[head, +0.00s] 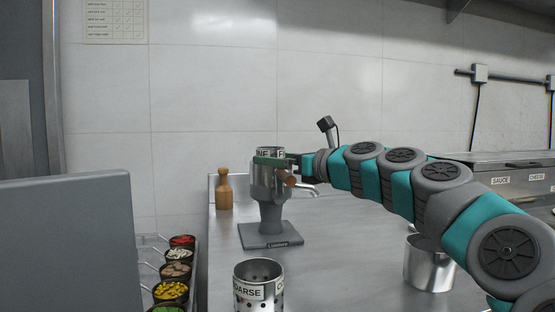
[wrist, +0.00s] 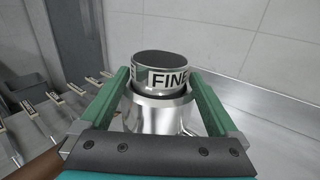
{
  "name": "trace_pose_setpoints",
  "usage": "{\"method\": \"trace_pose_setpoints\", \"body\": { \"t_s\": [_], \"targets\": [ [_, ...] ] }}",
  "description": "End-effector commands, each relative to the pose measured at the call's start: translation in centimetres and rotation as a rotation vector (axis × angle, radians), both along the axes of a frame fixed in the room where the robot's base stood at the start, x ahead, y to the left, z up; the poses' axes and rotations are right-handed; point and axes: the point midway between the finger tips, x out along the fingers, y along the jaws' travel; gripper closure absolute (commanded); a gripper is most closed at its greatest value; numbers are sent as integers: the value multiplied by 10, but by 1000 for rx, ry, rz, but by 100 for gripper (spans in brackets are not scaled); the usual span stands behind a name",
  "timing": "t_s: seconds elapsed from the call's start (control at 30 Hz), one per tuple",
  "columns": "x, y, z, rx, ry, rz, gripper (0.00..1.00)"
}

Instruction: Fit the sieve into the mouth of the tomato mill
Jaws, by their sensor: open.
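The tomato mill (head: 271,215) is a shiny metal body on a grey pedestal with a flat base, standing on the counter. A metal sieve labelled FINE (wrist: 160,70) stands upright in the mill's mouth. Its labelled upper band shows above the mouth's rim, with a dark gap around it; its lower part is hidden inside. My gripper (wrist: 159,78) is open, its green fingers on either side of the sieve and apart from it. In the head view my gripper (head: 270,161) is level with the mill's top. A second sieve, labelled COARSE (head: 258,292), stands on the counter in front.
A wooden pepper mill (head: 224,190) stands behind left of the tomato mill. A metal pot (head: 429,264) stands at right under my arm. Several topping tubs (head: 176,270) line the left. The steel counter (head: 340,240) between mill and pot is clear.

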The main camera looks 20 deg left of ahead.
Motion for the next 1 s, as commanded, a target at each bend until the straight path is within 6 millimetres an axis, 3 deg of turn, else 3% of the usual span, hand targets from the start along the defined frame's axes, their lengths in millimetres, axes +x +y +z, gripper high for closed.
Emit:
{"method": "trace_pose_setpoints", "body": {
  "t_s": [0.27,0.73,1.0],
  "targets": [
    [-2,-3,-1,-1,0,1,0],
    [-27,-59,0,1,0,-2,0],
    [-33,-71,-1,-1,0,-1,0]
  ]
}}
